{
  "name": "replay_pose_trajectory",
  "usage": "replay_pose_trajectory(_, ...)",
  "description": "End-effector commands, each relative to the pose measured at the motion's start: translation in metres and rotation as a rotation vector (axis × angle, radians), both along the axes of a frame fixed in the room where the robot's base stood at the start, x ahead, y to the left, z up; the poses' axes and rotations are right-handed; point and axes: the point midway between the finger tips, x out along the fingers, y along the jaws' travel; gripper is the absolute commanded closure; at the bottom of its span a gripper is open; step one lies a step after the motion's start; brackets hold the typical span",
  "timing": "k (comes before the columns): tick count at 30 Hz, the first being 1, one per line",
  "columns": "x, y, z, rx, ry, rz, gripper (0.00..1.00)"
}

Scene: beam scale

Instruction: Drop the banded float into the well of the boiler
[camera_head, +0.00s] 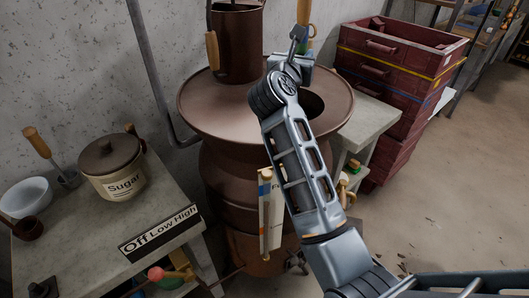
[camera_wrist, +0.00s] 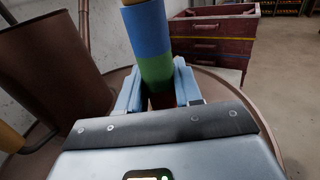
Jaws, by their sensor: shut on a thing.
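The boiler (camera_head: 200,105) is a brown metal vessel with a wide round top. A dark opening, the well (camera_head: 313,103), shows on the right of that top, partly behind my arm. My gripper (camera_head: 300,60) is above the back right of the boiler top. In the wrist view my gripper (camera_wrist: 158,90) is shut on the banded float (camera_wrist: 155,45), which has blue, green and dark red bands and stands roughly upright between the fingers. The float's upper part (camera_head: 304,12) also shows in the head view. Its lower end is hidden.
A brown cylinder (camera_head: 238,45) with a wooden handle rises from the boiler top, left of my gripper. Red stacked crates (camera_head: 385,75) stand at the right behind a grey table. A left table holds a sugar pot (camera_head: 112,170) and a white bowl (camera_head: 27,197).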

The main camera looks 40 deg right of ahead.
Motion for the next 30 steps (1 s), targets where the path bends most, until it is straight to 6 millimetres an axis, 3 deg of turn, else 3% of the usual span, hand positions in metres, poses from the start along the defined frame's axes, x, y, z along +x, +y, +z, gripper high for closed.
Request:
replay_pose_trajectory(12, 0.000, 0.000, -0.048, 0.000, 0.000, 0.000, 0.97)
replay_pose_trajectory(24, 0.000, 0.000, -0.051, 0.000, 0.000, 0.000, 0.97)
replay_pose_trajectory(25, 0.000, 0.000, -0.051, 0.000, 0.000, 0.000, 0.63)
replay_pose_trajectory(30, 0.000, 0.000, -0.052, 0.000, 0.000, 0.000, 0.46)
